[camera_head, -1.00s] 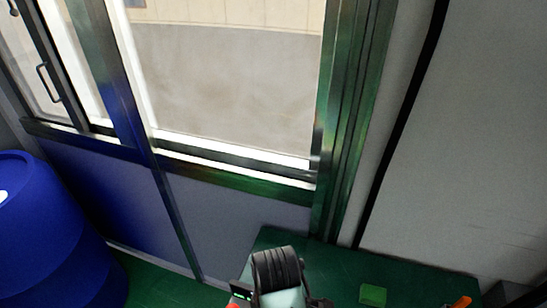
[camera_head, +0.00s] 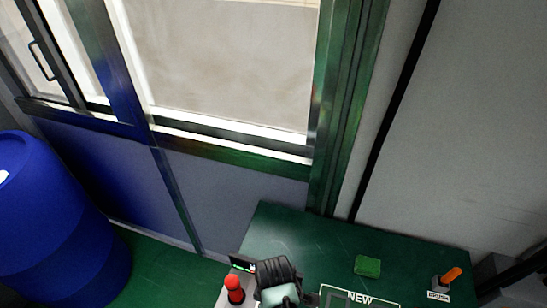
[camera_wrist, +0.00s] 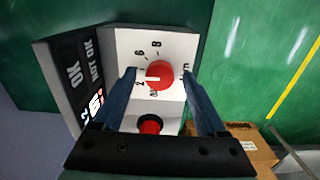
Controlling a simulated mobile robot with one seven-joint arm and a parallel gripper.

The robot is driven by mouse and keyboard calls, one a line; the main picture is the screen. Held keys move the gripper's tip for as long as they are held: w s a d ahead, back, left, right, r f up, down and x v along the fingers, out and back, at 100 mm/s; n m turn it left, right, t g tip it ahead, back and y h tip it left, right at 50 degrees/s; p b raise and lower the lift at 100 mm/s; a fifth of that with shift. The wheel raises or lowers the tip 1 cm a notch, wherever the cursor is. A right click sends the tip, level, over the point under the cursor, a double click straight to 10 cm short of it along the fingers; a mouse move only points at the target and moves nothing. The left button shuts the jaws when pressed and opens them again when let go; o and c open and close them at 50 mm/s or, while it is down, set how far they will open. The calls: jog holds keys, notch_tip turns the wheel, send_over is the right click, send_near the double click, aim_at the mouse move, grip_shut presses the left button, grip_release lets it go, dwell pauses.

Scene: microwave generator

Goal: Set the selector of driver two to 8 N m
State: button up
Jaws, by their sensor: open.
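In the wrist view a white panel on a grey box carries a red round selector knob (camera_wrist: 160,75) with a white mark. The mark points left, near a digit on the scale that is hard to read. The digits 6 and 8 show above the knob. My gripper (camera_wrist: 159,72) is open, its two blue fingers to the left and right of the knob, apart from it as far as I can see. Below is a red button (camera_wrist: 149,124) in a black ring. The box's side display (camera_wrist: 84,75) shows OK, NOT OK and red digits.
A green bench (camera_head: 290,228) stands below the window. On it are a green block (camera_head: 367,265), a tray labelled NEW (camera_head: 360,299) and an orange-handled item (camera_head: 452,274). A red-topped item (camera_head: 234,283) is left of my arm. A blue barrel (camera_head: 60,225) stands at left.

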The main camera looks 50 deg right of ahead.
grip_shut()
jog(key=shift+r+m, duration=0.1)
jog(key=shift+m, duration=0.2)
jog(key=m+p, duration=0.1)
jog(key=m, duration=0.1)
jog(key=shift+m+p, duration=0.3)
jog(key=shift+m, duration=0.1)
jog(key=m+p, duration=0.1)
jog(key=m, duration=0.3)
jog(key=shift+m, duration=0.3)
jog(key=m+p, duration=0.1)
jog(key=m, duration=0.3)
jog(key=shift+m+p, duration=0.55)
jog(key=shift+m, duration=1.35)
